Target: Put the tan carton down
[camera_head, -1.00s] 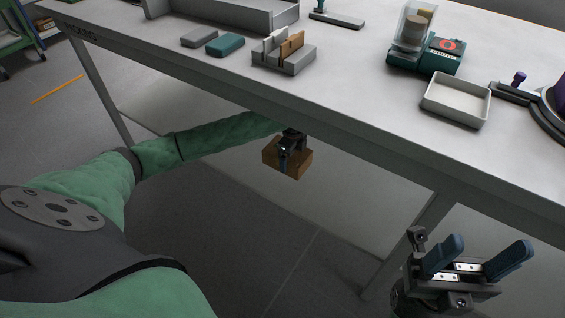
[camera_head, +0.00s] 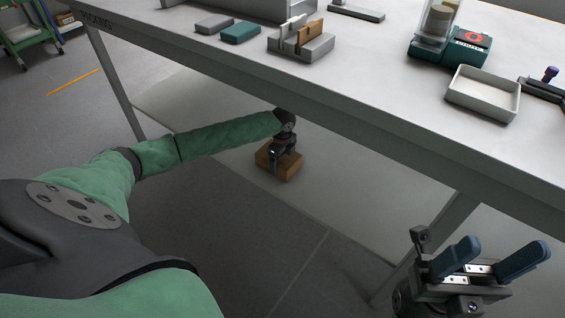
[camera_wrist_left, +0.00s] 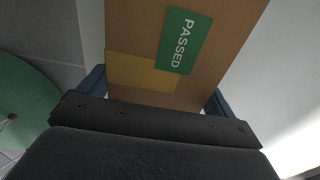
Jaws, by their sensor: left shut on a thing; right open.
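The tan carton (camera_head: 284,168) is below the table's front edge in the head view, at the near edge of the light lower shelf (camera_head: 225,128). I cannot tell whether it touches the shelf. My left gripper (camera_head: 282,155) is shut on it from above. In the left wrist view the carton (camera_wrist_left: 150,30) fills the middle, with a green "PASSED" label (camera_wrist_left: 183,40) and a yellowish patch, between the blue fingers. My right gripper (camera_head: 490,262) is open and empty at the lower right of the head view.
The table (camera_head: 370,75) stands over the shelf. On its top are a grey block and a teal block (camera_head: 240,32), a slotted holder (camera_head: 302,45), a teal device (camera_head: 462,48) and a pale tray (camera_head: 484,92). A table leg (camera_head: 440,230) stands near my right gripper. Grey floor lies in front.

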